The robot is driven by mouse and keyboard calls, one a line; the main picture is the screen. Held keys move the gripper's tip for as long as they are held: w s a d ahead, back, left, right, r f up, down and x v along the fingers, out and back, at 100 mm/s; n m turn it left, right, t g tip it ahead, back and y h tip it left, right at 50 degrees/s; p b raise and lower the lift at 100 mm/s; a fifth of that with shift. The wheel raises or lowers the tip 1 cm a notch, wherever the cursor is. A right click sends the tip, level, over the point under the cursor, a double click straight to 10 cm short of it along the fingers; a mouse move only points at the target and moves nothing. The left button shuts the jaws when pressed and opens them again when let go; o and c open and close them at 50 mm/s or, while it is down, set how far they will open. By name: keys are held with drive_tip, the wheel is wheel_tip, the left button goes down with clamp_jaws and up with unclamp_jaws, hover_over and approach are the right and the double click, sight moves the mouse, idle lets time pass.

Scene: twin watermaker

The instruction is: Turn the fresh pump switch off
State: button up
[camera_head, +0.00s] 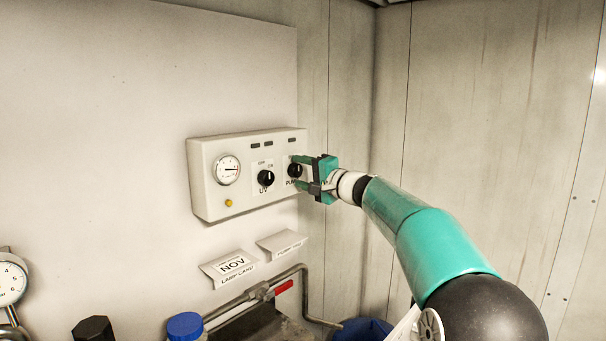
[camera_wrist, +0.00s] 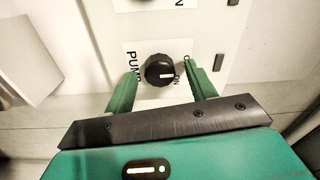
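The pump switch is a black round knob (camera_head: 294,170) on the right side of a white control box (camera_head: 208,197) on the wall. It also shows in the wrist view (camera_wrist: 159,70), on a white label reading "PUM…" with "ON" beside it. A white mark on the knob points toward "ON". My gripper (camera_head: 299,172) is in front of this knob. In the wrist view its two green fingers (camera_wrist: 163,84) stand apart on either side of the knob, with gaps visible between. The label's remaining letters are partly hidden by the fingers.
A second black knob labelled UV (camera_head: 265,178) sits left of the pump knob. A round gauge (camera_head: 228,170) and a yellow button (camera_head: 229,203) are further left. Paper labels (camera_head: 230,268), pipes and a red-handled valve (camera_head: 283,287) are below. Right of the box is bare wall.

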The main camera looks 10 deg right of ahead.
drive_tip(key=v, duration=1.3)
drive_tip(key=shift+s+d, duration=0.2)
drive_tip(key=shift+s, duration=0.15)
drive_tip(key=shift+a, duration=0.1)
drive_tip(key=s+a+f+n+g+h, duration=0.2)
drive_tip(key=s+a+f+g, duration=0.3)
drive_tip(key=s, duration=0.4)
drive_tip(key=s+a+f+n+g+h, duration=0.2)
drive_tip(key=s+a+f+n, duration=0.1)
drive_tip(key=s+a+f, duration=0.45)
drive_tip(key=s+d+f+n+h, duration=0.1)
drive_tip(key=s+f+h, duration=0.1)
drive_tip(key=s+f, duration=0.2)
drive_tip(key=s+d+f+n+g+h, duration=0.1)
drive_tip(key=s+d+f+h, duration=0.1)
drive_tip(key=s, duration=0.7)
drive_tip(key=s+d+f+n+g+h, duration=0.1)
drive_tip(key=s+f+n+h, duration=0.1)
drive_tip(key=s+f, duration=0.3)
drive_tip(key=shift+s+d+f+h, duration=0.3)
drive_tip(key=shift+s, duration=0.7)
